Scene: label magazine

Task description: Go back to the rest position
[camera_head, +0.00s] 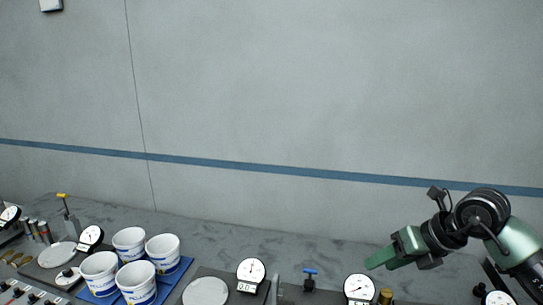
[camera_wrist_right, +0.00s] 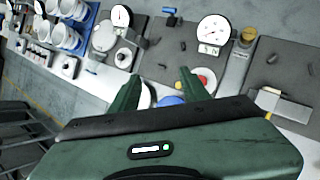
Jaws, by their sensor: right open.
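My right gripper (camera_head: 378,258) is at the lower right of the head view, raised above the bench and pointing left. In the right wrist view its two green fingers (camera_wrist_right: 160,88) are spread apart, with nothing held between them. Beyond the fingers, a red button (camera_wrist_right: 203,80) and part of a blue round thing (camera_wrist_right: 172,100) show on the bench. My left gripper is not in view.
White cups (camera_head: 138,280) stand on a blue mat (camera_head: 172,283) at the left.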

